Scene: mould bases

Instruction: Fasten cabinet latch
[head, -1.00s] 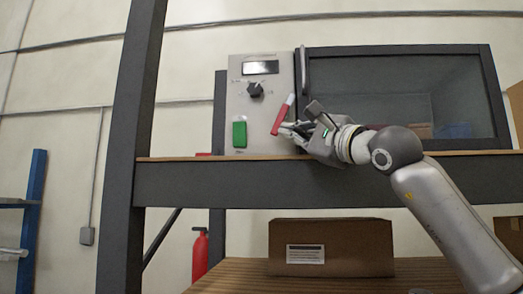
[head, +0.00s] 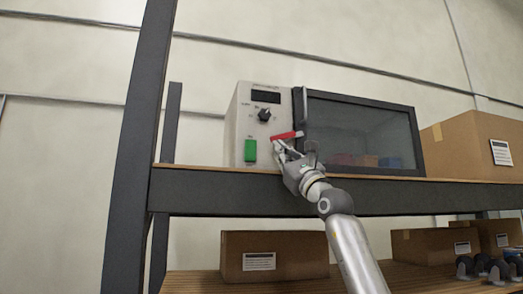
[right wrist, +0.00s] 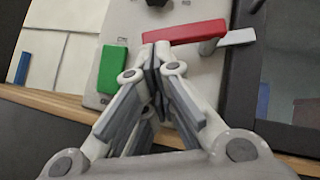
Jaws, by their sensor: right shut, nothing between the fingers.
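The cabinet (head: 242,130) is a light box with a dark-framed glass door (head: 350,125), which looks closed. Its red latch bar (head: 288,135) sits on the front panel beside the door edge. The bar lies nearly level, its right end slightly higher, reaching towards the door. In the right wrist view the red latch (right wrist: 185,32) runs right to a grey metal piece (right wrist: 237,38). My right gripper (head: 278,146) is shut and empty. Its fingertips (right wrist: 153,48) are just under the bar's left end; I cannot tell whether they touch it. My left gripper is not in view.
A green switch (head: 250,151) and a black knob (head: 264,115) are on the panel left of and above the latch. The cabinet stands on a shelf (head: 220,188) with a dark upright (head: 140,130) to the left. Cardboard boxes (head: 275,246) stand below.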

